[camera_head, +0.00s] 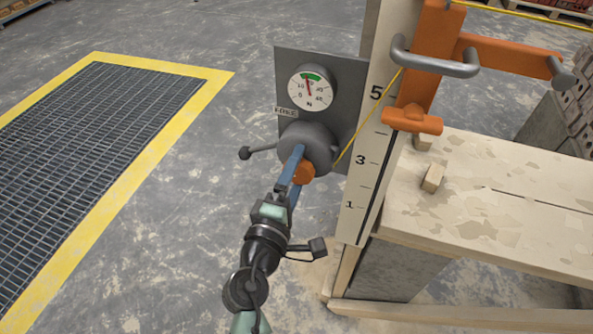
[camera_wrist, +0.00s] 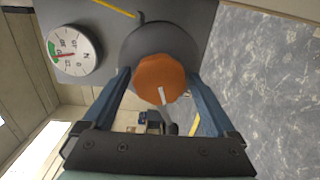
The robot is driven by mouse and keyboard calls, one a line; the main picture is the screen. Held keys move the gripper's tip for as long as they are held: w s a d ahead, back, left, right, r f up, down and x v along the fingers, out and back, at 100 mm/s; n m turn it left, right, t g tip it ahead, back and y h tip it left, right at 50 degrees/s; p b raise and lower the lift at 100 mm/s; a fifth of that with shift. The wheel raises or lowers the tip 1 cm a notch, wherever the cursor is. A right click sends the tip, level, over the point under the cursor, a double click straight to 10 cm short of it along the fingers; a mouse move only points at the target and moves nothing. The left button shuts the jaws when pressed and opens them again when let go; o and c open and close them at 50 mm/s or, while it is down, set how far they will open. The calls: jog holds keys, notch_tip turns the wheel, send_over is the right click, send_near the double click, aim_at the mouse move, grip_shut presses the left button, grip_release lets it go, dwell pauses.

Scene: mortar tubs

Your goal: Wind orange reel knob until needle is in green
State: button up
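The orange reel knob (camera_wrist: 160,77) faces my wrist camera on the dark round reel (camera_wrist: 150,45). In the head view the knob (camera_head: 304,173) shows partly behind a blue finger. My gripper (camera_wrist: 158,75) has its two blue fingers spread wide, one on each side of the knob, with the tips close beside it. Any slight contact is hard to make out. The round dial (camera_head: 312,88) sits above the reel (camera_head: 307,146) on a grey plate. Its red needle points up and slightly left, at the left part of the green band (camera_head: 312,76). The dial also shows in the wrist view (camera_wrist: 74,50).
A lever with a dark ball end (camera_head: 245,153) sticks out left of the reel, near a "FREE" label (camera_head: 286,112). A numbered post (camera_head: 366,170) with an orange bracket (camera_head: 430,60) stands right. A pale bench (camera_head: 490,200) lies beyond it. A yellow line runs up from the reel.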

jog(key=shift+o, duration=0.2)
jog(key=v, duration=1.3)
jog(key=shift+r, duration=0.1)
dwell(0.8)
